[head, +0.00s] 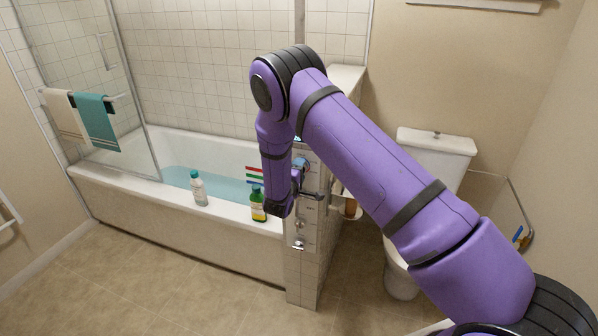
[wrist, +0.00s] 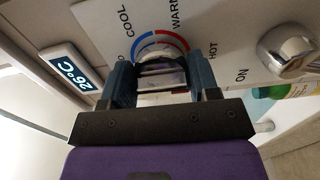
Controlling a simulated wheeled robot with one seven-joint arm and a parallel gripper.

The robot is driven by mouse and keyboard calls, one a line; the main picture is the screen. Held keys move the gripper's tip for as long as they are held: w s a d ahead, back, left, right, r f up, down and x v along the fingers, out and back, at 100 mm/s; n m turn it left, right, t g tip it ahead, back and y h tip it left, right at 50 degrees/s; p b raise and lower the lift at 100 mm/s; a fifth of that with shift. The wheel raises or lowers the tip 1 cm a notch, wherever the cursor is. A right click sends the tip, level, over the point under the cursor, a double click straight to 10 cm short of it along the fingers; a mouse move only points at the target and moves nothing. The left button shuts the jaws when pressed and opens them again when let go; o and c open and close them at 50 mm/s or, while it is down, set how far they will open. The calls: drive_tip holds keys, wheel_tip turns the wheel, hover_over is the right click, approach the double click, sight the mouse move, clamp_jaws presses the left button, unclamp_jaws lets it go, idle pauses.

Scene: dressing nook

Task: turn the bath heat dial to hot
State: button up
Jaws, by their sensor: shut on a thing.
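The bath heat dial (wrist: 161,76) is a silvery knob on a pale panel (wrist: 225,32), seen in the wrist view. A blue and red arc curves round it, with the words COOL, WARM and HOT. My gripper (wrist: 155,82) is shut on the dial, one blue finger on each side. The fingers hide part of the dial, and I cannot tell where its pointer stands. In the head view my gripper (head: 299,180) is at the tiled pillar (head: 303,275), and the arm mostly hides the dial.
A display (wrist: 72,67) reads 26°C. A chrome knob (wrist: 288,50) sits beside ON. The bathtub (head: 150,210) holds water; a white bottle (head: 198,188) and a green-yellow bottle (head: 258,205) stand on its rim. A toilet (head: 435,150) is at right. The front floor is clear.

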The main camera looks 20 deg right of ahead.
drive_tip(key=shift+a+f, duration=0.1)
drive_tip(key=o, duration=0.9)
drive_tip(key=v, duration=1)
drive_tip(key=shift+s+a, duration=0.2)
drive_tip(key=shift+s, duration=0.15)
